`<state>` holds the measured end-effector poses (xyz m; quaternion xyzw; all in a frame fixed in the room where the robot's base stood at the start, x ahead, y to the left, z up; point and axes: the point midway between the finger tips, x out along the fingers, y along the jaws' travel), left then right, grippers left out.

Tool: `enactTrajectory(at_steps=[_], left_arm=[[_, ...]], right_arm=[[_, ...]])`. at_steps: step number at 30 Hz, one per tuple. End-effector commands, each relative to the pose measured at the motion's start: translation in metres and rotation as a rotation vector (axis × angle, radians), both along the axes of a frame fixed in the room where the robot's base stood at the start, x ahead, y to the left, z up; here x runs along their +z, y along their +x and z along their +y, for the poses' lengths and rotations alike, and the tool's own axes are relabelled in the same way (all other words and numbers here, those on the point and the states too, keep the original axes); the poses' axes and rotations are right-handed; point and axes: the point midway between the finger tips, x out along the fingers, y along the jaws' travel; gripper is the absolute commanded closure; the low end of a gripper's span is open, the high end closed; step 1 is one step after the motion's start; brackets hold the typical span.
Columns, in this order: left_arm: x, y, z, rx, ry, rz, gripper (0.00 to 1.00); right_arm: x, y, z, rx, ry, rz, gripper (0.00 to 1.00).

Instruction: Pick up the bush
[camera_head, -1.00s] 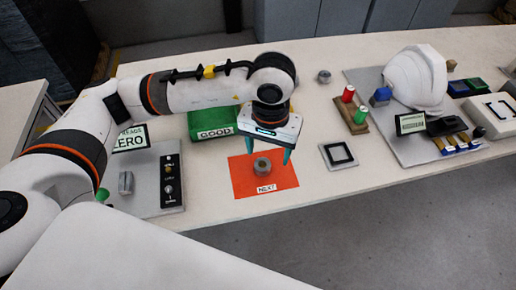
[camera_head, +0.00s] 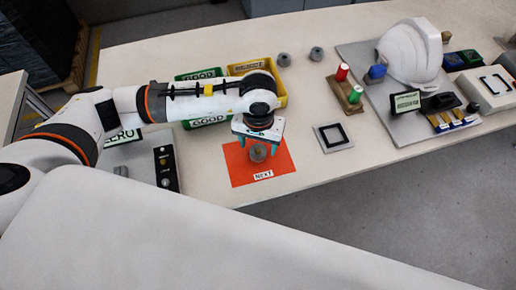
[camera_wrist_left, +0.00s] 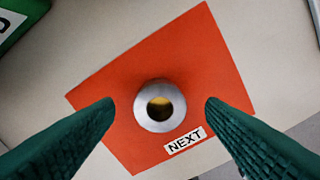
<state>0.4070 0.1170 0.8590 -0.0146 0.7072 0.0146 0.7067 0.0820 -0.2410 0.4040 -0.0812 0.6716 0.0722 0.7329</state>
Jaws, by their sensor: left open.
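The bush is a short grey metal ring (camera_head: 258,152) on the orange mat (camera_head: 279,171) marked NEXT. In the left wrist view the bush (camera_wrist_left: 160,106) stands with its bore facing up, and a yellowish tone shows inside the hole. My left gripper (camera_head: 257,147) is above it, pointing down. Its two green fingers are spread open, one on each side of the bush, apart from it. In the left wrist view the gap between the fingertips (camera_wrist_left: 160,103) is centred on the bush. My right gripper is not in view.
Two grey bushes (camera_head: 284,59) (camera_head: 316,53) stand at the back. A square-framed plate (camera_head: 333,137) lies to the right. A white helmet shell (camera_head: 408,52) stands on a grey board.

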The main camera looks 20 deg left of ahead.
Motion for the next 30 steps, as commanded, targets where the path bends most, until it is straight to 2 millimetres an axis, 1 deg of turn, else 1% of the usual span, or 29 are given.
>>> enactTrajectory(at_steps=[1, 3, 6, 13, 18, 21, 30], left_arm=[[-0.006, -0.001, 0.000, 0.002, 0.001, 0.005, 0.35], [-0.016, -0.001, 0.000, 0.002, 0.000, 0.003, 0.35], [-0.023, 0.000, 0.000, 0.000, 0.001, 0.001, 0.35], [-0.025, 0.000, 0.000, 0.000, 0.000, -0.001, 0.35], [-0.025, 0.000, 0.000, 0.000, 0.000, -0.001, 0.63], [-0.024, 0.000, 0.000, 0.000, 0.000, -0.001, 0.77], [-0.021, 0.001, 0.000, 0.000, -0.001, -0.002, 0.78]], right_arm=[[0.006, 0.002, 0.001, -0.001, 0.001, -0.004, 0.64], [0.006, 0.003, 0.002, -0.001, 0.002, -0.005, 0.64], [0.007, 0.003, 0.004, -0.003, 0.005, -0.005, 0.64], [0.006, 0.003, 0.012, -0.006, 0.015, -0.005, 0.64], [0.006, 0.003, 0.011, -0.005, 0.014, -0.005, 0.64], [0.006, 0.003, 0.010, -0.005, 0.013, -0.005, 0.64], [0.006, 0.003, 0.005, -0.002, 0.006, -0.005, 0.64]])
